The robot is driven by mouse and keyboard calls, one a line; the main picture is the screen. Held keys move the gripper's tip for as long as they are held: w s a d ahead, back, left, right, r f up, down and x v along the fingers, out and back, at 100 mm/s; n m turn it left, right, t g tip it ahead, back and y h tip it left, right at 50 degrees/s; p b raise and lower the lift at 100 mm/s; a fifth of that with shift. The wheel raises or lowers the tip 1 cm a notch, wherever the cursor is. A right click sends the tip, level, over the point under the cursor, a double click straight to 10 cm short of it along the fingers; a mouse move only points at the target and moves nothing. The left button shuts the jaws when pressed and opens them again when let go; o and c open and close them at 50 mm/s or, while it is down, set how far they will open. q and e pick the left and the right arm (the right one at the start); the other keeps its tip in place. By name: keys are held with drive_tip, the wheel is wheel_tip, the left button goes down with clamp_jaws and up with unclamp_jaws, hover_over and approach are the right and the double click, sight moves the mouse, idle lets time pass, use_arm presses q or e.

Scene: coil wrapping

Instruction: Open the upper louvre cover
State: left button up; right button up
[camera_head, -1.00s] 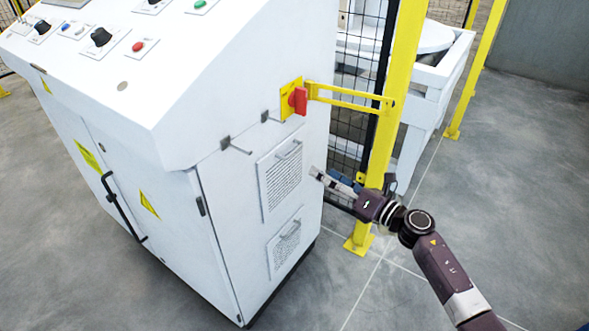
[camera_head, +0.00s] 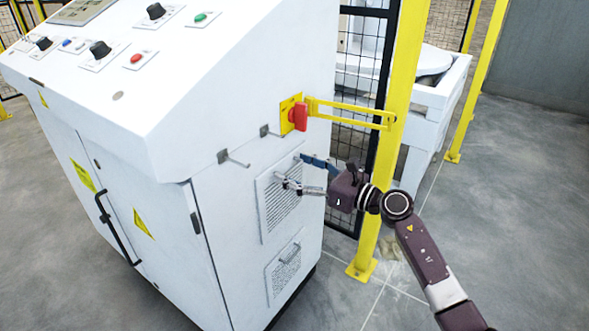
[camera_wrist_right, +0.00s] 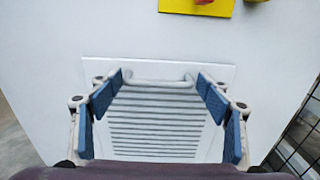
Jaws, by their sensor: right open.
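The upper louvre cover (camera_head: 278,212) is a white slatted panel on the cabinet's side face. It sits flat against the face and looks shut. In the right wrist view the cover (camera_wrist_right: 155,130) fills the middle, with its bar handle (camera_wrist_right: 160,84) along the top edge. My right gripper (camera_head: 293,170) is open at the cover's upper part. In the wrist view its blue-padded fingers (camera_wrist_right: 162,86) stand on either side of the handle, near its two ends. I cannot tell whether they touch it. In the head view the gripper hides much of the handle. My left gripper is not in view.
A lower louvre cover (camera_head: 284,268) with its own handle is below. A red switch (camera_head: 300,117) on a yellow plate and two short pegs stick out above. A yellow post (camera_head: 392,150) and mesh fence stand close to the right of the cabinet. Open floor lies further right.

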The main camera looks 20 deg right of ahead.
drive_tip(key=shift+w+a, duration=0.15)
drive_tip(key=shift+w, duration=0.05)
drive_tip(key=c, duration=1.4)
drive_tip(key=shift+s+b, duration=0.1)
drive_tip(key=shift+b, duration=0.2)
